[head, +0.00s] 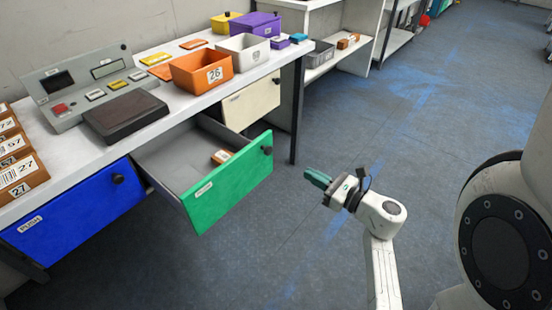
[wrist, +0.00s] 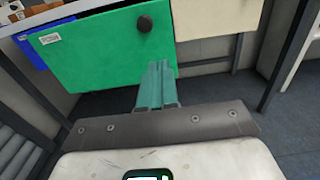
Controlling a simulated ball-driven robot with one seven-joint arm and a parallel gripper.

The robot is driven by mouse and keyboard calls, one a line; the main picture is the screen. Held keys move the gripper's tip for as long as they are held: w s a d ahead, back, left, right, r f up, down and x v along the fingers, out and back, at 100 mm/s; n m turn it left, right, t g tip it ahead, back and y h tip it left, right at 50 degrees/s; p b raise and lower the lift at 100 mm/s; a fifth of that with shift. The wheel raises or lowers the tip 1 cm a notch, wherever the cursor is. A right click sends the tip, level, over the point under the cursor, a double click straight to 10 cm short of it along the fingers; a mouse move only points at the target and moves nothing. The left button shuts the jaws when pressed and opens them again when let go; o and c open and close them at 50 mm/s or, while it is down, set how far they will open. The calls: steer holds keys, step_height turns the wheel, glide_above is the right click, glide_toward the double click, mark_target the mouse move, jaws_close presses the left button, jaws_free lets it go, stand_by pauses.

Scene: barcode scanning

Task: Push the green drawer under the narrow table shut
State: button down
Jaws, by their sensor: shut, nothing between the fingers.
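The green drawer (head: 230,185) under the narrow table (head: 205,100) is pulled well out, with its grey inside showing in the head view. A small orange-brown box with a white label (head: 222,156) lies in it. The front has a dark round knob near its upper right corner and a white label. My gripper (head: 316,178) is shut and empty, to the right of the drawer front and apart from it in the head view. In the wrist view the green drawer front (wrist: 100,50) fills the upper left, and my shut fingers (wrist: 158,75) overlap its lower right edge; contact cannot be told.
A blue drawer (head: 75,220) at left and a cream drawer (head: 250,103) at right look shut. A dark table leg (head: 298,110) stands right of the drawers. The tabletop holds a control panel (head: 90,85) and an orange bin (head: 201,70). Open floor lies right.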

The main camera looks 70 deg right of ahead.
steer(key=x, duration=1.3)
steer(key=shift+w+b, duration=0.2)
steer(key=shift+b, duration=0.1)
steer(key=shift+w+d, duration=0.1)
steer(key=b+x, duration=0.7)
steer(key=x, duration=1.1)
steer(key=shift+w, duration=0.35)
steer(key=shift+s+f, duration=0.1)
